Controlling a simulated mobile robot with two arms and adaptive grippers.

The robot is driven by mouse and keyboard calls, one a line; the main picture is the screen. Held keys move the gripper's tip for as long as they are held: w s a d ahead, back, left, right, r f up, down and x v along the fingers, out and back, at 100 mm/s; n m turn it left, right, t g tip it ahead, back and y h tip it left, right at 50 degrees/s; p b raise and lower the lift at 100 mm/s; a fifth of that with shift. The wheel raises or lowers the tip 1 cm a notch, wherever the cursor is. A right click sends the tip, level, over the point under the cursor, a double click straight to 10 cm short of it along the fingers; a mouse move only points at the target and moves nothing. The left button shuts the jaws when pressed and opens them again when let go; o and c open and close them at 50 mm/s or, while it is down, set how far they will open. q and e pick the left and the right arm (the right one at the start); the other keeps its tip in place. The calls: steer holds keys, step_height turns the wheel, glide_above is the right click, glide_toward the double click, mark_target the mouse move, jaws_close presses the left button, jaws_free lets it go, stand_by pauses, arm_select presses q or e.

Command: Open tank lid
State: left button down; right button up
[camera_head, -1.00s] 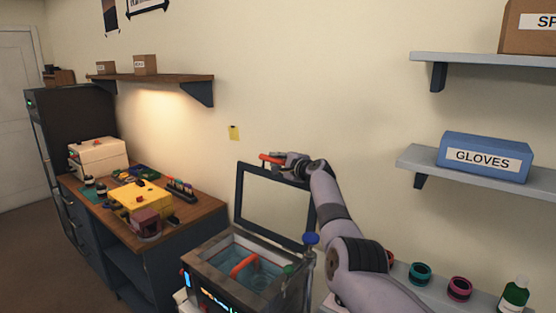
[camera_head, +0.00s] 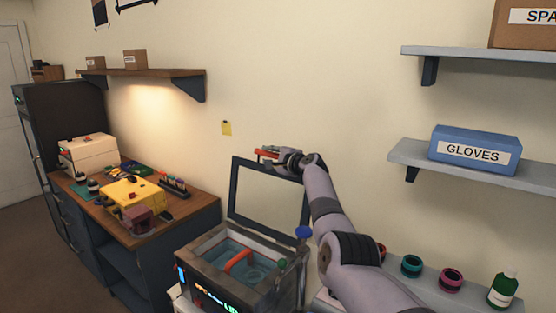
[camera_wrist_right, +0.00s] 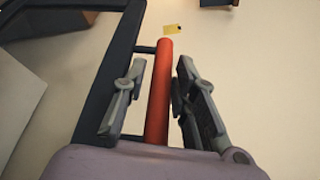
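The tank (camera_head: 205,255) stands low in the head view, with liquid and an orange-red bar (camera_head: 238,262) inside. Its dark-framed lid (camera_head: 233,190) stands upright at the tank's back edge, near the wall. A red handle (camera_head: 268,153) is at the lid's top; it also shows in the right wrist view (camera_wrist_right: 160,95). My right gripper (camera_wrist_right: 162,65) is at this handle, with one finger on each side. Narrow gaps show between the fingers and the handle, so it looks open around it. My left gripper is not in view.
A wooden bench (camera_head: 195,208) with a yellow box (camera_head: 132,194) stands left of the tank. Wall shelves hold a blue GLOVES box (camera_head: 475,148) and cartons. Coloured rings (camera_head: 411,266) and a green bottle (camera_head: 503,290) sit at lower right.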

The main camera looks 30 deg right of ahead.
steer(key=shift+s, duration=0.85)
steer(key=s+r, duration=0.1)
steer(key=s, duration=0.9)
steer(key=shift+a+r, duration=0.15)
steer(key=shift+r, duration=0.15)
steer(key=shift+f, duration=0.1)
